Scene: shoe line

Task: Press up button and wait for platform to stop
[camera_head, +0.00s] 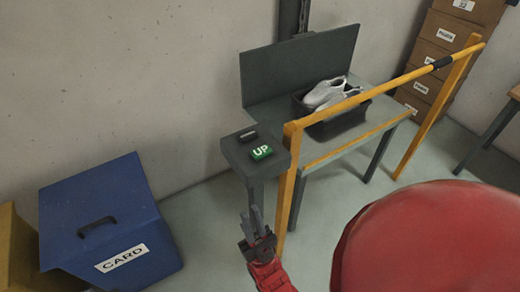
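The green UP button (261,152) sits on a grey control box (238,158) on a post, left of the yellow frame. A dark button (248,135) is behind it on the same box. The grey platform (345,145) with a raised back panel stands behind the yellow bar; it carries a dark bin (335,128) with white shoes (328,92) in it. My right gripper (252,213) points up from below, lower in the picture than the button and apart from it. Its fingers are small and seen nearly edge-on, so their opening is unclear. My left gripper is not in view.
A yellow frame (289,190) with a top bar stands in front of the platform. A blue CARD bin (105,222) is at the left by the wall. Stacked brown boxes (440,55) and a table (500,118) are at the right. My large red part hides the lower right.

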